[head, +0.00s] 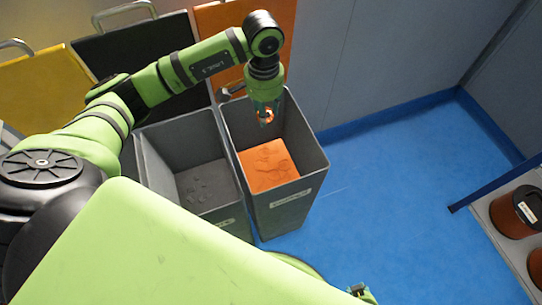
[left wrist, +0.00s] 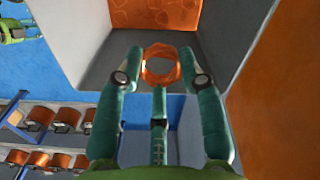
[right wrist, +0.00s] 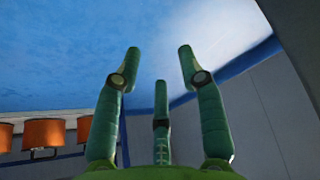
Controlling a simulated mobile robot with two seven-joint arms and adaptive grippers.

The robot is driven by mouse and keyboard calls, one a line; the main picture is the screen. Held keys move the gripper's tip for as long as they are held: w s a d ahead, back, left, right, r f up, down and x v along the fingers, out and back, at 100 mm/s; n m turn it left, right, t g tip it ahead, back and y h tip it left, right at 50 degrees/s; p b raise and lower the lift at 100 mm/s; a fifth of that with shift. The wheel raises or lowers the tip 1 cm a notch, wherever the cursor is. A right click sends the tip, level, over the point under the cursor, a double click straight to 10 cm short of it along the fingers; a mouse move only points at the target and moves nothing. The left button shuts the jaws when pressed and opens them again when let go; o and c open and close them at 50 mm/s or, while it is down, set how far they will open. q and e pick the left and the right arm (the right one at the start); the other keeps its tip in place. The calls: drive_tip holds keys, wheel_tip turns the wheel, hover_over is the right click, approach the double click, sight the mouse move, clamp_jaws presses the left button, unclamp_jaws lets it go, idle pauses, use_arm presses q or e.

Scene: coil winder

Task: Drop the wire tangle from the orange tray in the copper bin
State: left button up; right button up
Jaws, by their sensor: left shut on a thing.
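The wire tangle is a loose copper-coloured ring, seen between the fingertips in the left wrist view (left wrist: 160,79) and small at the fingertips in the head view (head: 268,121). My left gripper (head: 265,112) is shut on it, pointing down over the opening of the copper bin. The copper bin (head: 289,205) is a tall grey bin with an orange-brown layer inside. The tangle hangs clear of that layer. My right gripper (right wrist: 157,65) is open and empty, with its fingers apart over blue floor. I do not see the orange tray.
A second grey bin (head: 228,222) with dark contents stands left of the copper bin. Yellow, black and orange panels (head: 50,100) stand behind. A shelf with copper spools (head: 516,207) is at the right. Blue floor (head: 375,180) lies open between bins and shelf.

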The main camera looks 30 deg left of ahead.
use_arm(q)
wheel_tip(320, 180, down, 4)
drive_tip(key=shift+b, duration=0.85)
drive_tip(key=shift+f+b, duration=0.3)
drive_tip(key=shift+f, duration=0.5)
use_arm(e)
drive_tip(key=shift+w+a+f, duration=0.1)
drive_tip(key=shift+w+a, duration=0.1)
drive_tip(key=shift+w, duration=0.25)
drive_tip(key=shift+w+a+f, duration=0.1)
drive_tip(key=shift+w+a, duration=0.05)
drive_tip(key=shift+w, duration=0.3)
use_arm(q)
drive_tip(key=o, duration=1)
drive_tip(key=shift+r, duration=0.1)
wheel_tip(320, 180, up, 12)
drive_tip(key=shift+f, duration=0.1)
use_arm(e)
drive_tip(key=shift+s, duration=0.1)
